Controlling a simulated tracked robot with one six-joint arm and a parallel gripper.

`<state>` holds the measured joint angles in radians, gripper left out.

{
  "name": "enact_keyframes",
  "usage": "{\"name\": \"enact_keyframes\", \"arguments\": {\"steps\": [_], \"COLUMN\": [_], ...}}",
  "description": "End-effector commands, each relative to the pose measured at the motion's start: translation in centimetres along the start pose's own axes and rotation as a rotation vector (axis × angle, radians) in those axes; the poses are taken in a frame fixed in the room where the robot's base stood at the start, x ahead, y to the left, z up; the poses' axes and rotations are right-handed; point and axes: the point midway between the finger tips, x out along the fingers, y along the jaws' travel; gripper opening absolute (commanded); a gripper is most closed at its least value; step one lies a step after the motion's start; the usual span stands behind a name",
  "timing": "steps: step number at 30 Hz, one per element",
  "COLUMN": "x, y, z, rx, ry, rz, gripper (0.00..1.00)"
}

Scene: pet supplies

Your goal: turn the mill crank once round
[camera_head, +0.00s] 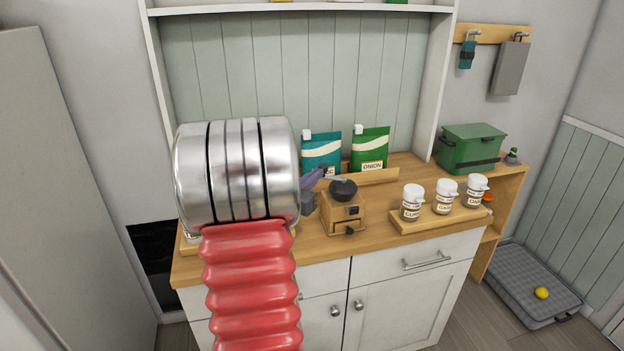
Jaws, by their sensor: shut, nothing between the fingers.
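The mill (343,213) is a small wooden box with a dark round bowl on top and a little drawer in front. It stands upright on the wooden counter, just right of my arm. Its grey crank (336,179) lies across the top and points left toward my gripper; the crank's outer end and any knob there are hard to make out. My gripper (316,179) shows as a small purplish-grey shape at the crank's left end. It is shut with nothing in it, mostly hidden behind my silver and red arm. Whether it touches the crank I cannot tell.
A teal pouch (321,154) and a green pouch (370,149) stand behind the mill. Several labelled jars stand on a wooden tray (430,222) to its right. A green box (470,147) is at the far right. Some counter (385,200) between mill and tray is clear.

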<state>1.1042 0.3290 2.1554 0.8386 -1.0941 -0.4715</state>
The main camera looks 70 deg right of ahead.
Motion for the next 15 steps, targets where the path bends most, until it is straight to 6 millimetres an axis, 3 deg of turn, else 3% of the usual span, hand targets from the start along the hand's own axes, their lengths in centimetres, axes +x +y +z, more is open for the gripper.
{"name": "enact_keyframes", "arguments": {"steps": [15], "x": [1.8], "y": [-1.7], "z": [0.0], "rx": [0.000], "ry": [0.001], "rz": [-0.001], "gripper": [0.00]}}
